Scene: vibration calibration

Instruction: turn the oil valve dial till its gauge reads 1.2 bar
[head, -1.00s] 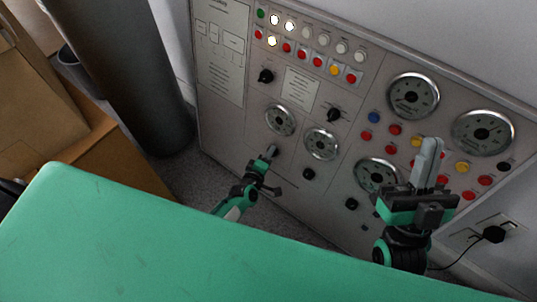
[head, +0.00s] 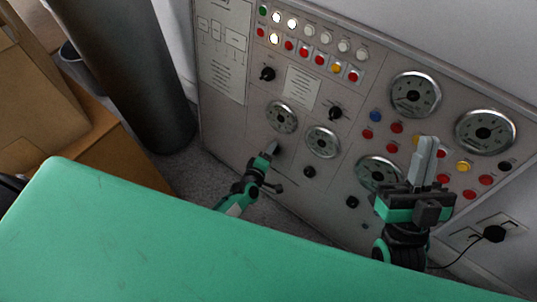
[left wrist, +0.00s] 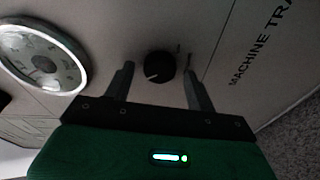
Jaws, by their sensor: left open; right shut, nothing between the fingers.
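My left gripper (head: 271,148) is at the panel's lower left, just below a small round gauge (head: 281,117). In the left wrist view its open fingers (left wrist: 160,82) stand either side of a black dial (left wrist: 158,66) with a pale pointer mark, and I see no clear contact. A round gauge with a metal rim (left wrist: 42,60) is left of that dial in this view; its reading is too dim to tell. In the head view my arm hides this dial. No label naming the oil valve is readable. My right gripper (head: 427,160) is shut and empty, pointing up before the panel's right part.
More small gauges (head: 322,142) and black knobs (head: 309,171) sit to the right. Larger gauges (head: 415,95) and coloured buttons are at the upper right. A green surface (head: 200,240) fills the foreground. A black plug with a cable (head: 494,234) is at the lower right.

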